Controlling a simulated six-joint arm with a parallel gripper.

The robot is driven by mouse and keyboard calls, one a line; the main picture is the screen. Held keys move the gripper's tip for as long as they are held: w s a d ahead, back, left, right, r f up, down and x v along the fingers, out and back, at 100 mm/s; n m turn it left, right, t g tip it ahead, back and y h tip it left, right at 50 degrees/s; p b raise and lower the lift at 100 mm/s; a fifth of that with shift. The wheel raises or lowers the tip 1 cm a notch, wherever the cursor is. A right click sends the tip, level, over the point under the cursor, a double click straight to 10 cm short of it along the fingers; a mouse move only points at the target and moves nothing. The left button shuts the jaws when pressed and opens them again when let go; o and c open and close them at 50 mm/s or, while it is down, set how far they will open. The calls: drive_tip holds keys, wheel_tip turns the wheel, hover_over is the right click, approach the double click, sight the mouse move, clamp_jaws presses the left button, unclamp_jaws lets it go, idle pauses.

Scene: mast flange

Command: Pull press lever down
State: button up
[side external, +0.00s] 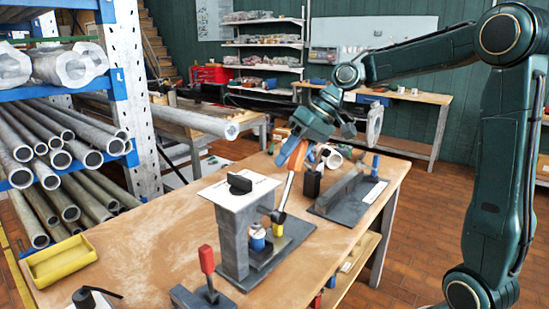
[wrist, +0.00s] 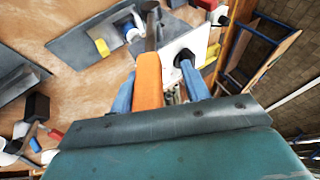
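The press (side external: 234,242) stands on the wooden bench, with a grey column, a white top plate and a black knob. Its lever is a metal rod (side external: 286,191) that slants up to an orange handle (side external: 298,156). In the wrist view the orange handle (wrist: 149,80) lies between the two blue fingers of my gripper (wrist: 158,70). The left finger is close against the handle; a gap shows on the right. I cannot tell whether the left finger touches. A blue-and-white cylinder (side external: 257,239) sits under the press. My gripper is partly hidden in the side view.
A red-handled fixture (side external: 207,262) stands at the bench front and a yellow tray (side external: 61,262) at the left. A grey fixture (side external: 349,197) and a black block (side external: 312,181) stand right of the press. A pipe rack (side external: 140,110) rises at the left.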

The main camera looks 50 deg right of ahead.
drive_tip(key=shift+a+r+n+h, duration=0.65)
drive_tip(key=shift+a+h, duration=2.35)
drive_tip(key=shift+a, duration=0.8)
drive_tip(key=a+v, duration=0.1)
drive_tip(key=v, duration=1.2)
drive_tip(key=shift+s+r+h, duration=0.2)
drive_tip(key=shift+r+h, duration=0.1)
drive_tip(key=shift+a, duration=0.25)
drive_tip(key=shift+d, duration=0.1)
drive_tip(key=shift+d+r+y, duration=0.2)
drive_tip(key=shift+d+y, duration=0.05)
drive_tip(key=shift+d, duration=0.45)
drive_tip(key=shift+d+r+y, duration=0.15)
drive_tip(key=shift+d+y, duration=0.1)
drive_tip(key=shift+d, duration=0.4)
drive_tip(key=shift+w+f, duration=0.1)
drive_tip(key=shift+f, duration=0.05)
